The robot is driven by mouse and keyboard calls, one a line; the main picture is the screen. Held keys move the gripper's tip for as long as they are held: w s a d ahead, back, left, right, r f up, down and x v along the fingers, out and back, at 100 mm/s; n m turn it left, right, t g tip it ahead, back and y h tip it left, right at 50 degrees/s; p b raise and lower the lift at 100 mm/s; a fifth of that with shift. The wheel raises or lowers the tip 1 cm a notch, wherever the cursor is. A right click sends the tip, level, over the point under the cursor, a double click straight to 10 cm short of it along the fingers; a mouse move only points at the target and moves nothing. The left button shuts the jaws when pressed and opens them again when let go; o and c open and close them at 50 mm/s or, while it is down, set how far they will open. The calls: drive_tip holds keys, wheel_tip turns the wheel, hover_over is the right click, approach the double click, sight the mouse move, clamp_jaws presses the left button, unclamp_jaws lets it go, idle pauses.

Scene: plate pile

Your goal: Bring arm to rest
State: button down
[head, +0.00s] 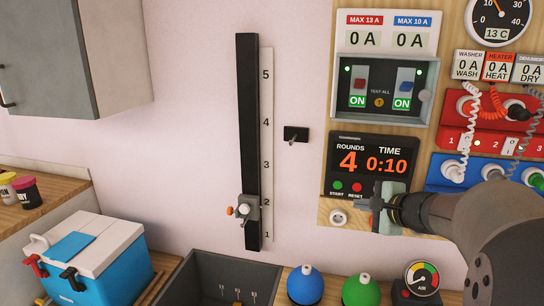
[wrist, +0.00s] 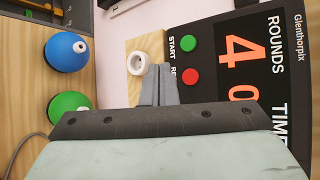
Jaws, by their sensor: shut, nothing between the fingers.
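My gripper (head: 374,207) is at the end of my arm, which comes in from the right in the head view. It is in front of the lower edge of the rounds-and-time display (head: 371,160), close to its red reset button (head: 356,187). In the wrist view my gripper's fingers (wrist: 159,84) are together and empty. They point at the panel between the white ring socket (wrist: 137,63) and the red button (wrist: 190,76). I cannot tell whether the fingertips touch the panel.
A blue ball (head: 305,284) and a green ball (head: 361,290) stand on the counter below, beside an air gauge (head: 422,278). A dark tray (head: 193,282) and a blue cooler (head: 97,262) stand to the left. A slider rail (head: 247,130) runs up the wall. Coiled cords hang at right.

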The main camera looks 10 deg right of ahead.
drive_tip(key=s+a+f+n+g+y, duration=0.1)
drive_tip(key=s+a+f+n+g, duration=0.3)
drive_tip(key=a, duration=0.4)
drive_tip(key=s+a+f+n+g, duration=0.3)
drive_tip(key=s+a+f+n, duration=0.15)
drive_tip(key=a, duration=0.25)
drive_tip(key=s+a+f+n+g+h, duration=0.1)
drive_tip(key=s+f+n+g+h, duration=0.1)
drive_tip(key=s+n, duration=0.3)
drive_tip(key=s+a+f+n+g+h+p, duration=0.1)
drive_tip(key=s+f+n+g+h, duration=0.1)
drive_tip(key=s, duration=1)
wheel_tip(320, 180, down, 2)
drive_tip(key=n+g, duration=0.1)
drive_tip(key=n, duration=0.2)
drive_tip(key=shift+s+h, duration=0.35)
drive_tip(key=shift+h, duration=0.05)
